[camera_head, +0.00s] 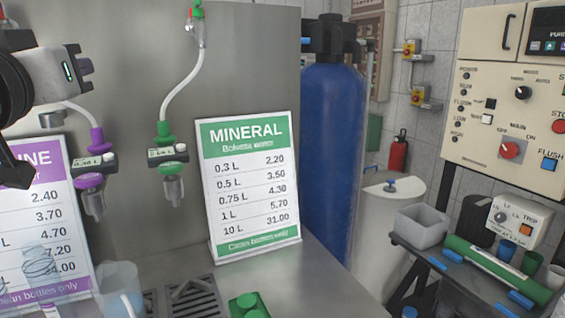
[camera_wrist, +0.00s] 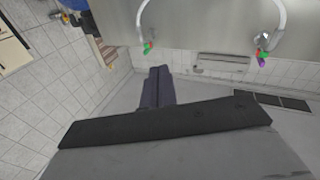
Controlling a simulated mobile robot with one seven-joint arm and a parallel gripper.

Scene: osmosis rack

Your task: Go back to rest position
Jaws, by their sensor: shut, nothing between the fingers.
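My gripper (camera_wrist: 158,84) shows in the wrist view as dark fingers closed together, with nothing between them, in front of pale tiled wall and floor. In the head view part of my arm fills the upper left edge, in front of a steel dispenser panel (camera_head: 250,60). The fingers are not clearly seen there.
A green-headed MINERAL sign (camera_head: 247,185) and a purple-headed sign (camera_head: 68,215) stand on the steel counter (camera_head: 325,285). A green-fitted nozzle (camera_head: 172,185) and a purple-fitted nozzle (camera_head: 92,195) hang nearby. A blue tank (camera_head: 332,150) and a control panel (camera_head: 510,120) are to the right.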

